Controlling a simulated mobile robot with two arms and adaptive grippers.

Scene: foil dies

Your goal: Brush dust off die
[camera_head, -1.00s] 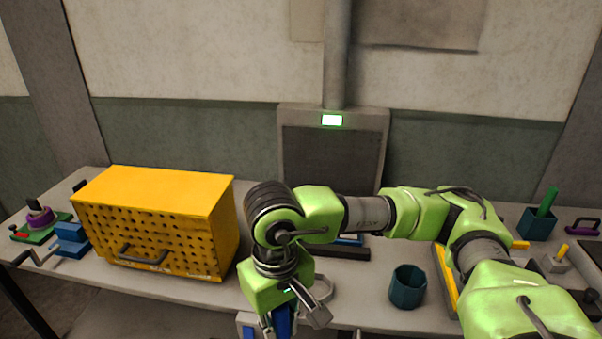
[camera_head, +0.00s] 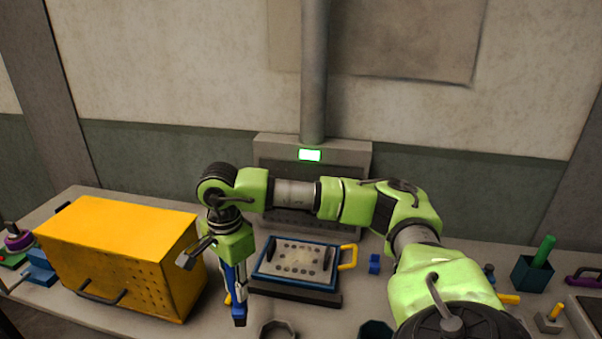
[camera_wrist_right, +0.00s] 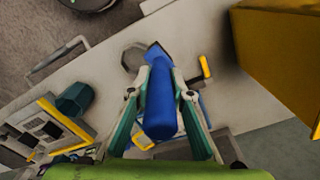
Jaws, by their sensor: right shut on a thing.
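The die (camera_head: 297,258) is a pale plate with several dark holes, lying in a blue frame (camera_head: 293,283) on a dark base in the middle of the bench. A yellow handle (camera_head: 348,256) sticks out at the frame's right side. My right gripper (camera_head: 229,272) points down, left of the frame and right of the yellow box. It is shut on a blue-handled tool, seemingly the brush (camera_wrist_right: 160,110), whose dark blue end (camera_head: 239,312) hangs downward, apart from the die. Its bristles cannot be made out. My left gripper is out of view.
A yellow perforated box (camera_head: 120,255) stands close left of my right gripper. A grey extractor hood (camera_head: 270,155) with a lit green panel rises behind the die. A small blue block (camera_head: 375,264) lies to the right.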

